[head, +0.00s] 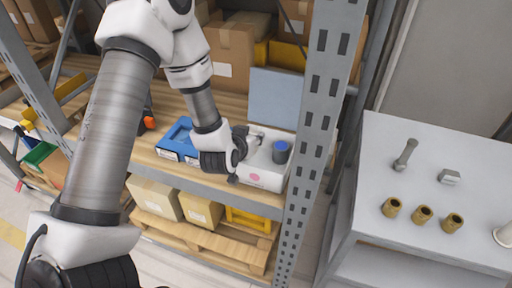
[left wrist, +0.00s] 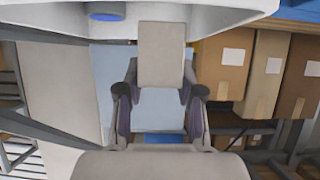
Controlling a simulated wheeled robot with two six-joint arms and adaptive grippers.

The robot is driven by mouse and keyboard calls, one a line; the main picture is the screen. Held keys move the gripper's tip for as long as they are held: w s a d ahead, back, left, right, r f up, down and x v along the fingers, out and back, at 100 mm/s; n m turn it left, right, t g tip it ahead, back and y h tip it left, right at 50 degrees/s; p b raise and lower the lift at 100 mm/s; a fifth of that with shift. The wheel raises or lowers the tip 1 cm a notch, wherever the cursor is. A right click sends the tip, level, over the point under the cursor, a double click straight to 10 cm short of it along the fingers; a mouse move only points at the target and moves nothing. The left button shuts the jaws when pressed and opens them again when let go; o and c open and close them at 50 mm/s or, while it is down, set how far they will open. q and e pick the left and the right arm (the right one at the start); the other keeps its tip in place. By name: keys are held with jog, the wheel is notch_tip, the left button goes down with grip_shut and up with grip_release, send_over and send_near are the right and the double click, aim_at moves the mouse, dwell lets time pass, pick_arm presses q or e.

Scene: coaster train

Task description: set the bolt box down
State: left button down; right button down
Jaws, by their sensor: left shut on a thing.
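The pale grey block between my left fingertips, which I take to be the bolt box, shows in the left wrist view (left wrist: 161,55). My left gripper (head: 248,142) is shut on it; it shows from behind in the left wrist view (left wrist: 159,88). In the head view the gripper is over the left part of a white bin (head: 262,180) with a pink dot on its front. My wrist hides much of the block there. I cannot tell whether the block touches the bin. My right gripper is not in view.
A blue cylinder (head: 280,152) stands in the bin's right part. A blue tray (head: 178,138) lies left of it on the wooden shelf. A grey rack post (head: 312,120) rises close on the right. A grey table (head: 410,230) holds a bolt (head: 405,155) and brass bushings (head: 423,215).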

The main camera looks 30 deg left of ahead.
pick_arm(q)
jog(key=f, duration=0.2)
jog(key=w+f, duration=0.1)
jog(key=f, duration=0.2)
jog(key=shift+w+f, duration=0.15)
jog(key=shift+w, duration=0.05)
jog(key=shift+s+r, duration=0.2)
jog(key=shift+s, duration=0.05)
jog(key=shift+f, duration=0.15)
jog(key=shift+w+f+b, duration=0.15)
jog(key=shift+f+b, duration=0.15)
jog(key=shift+f, duration=0.2)
jog(key=c, duration=0.7)
grip_release()
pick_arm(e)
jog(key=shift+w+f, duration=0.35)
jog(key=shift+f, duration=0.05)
pick_arm(q)
jog(key=shift+s+f, duration=0.1)
jog(key=shift+s, duration=0.1)
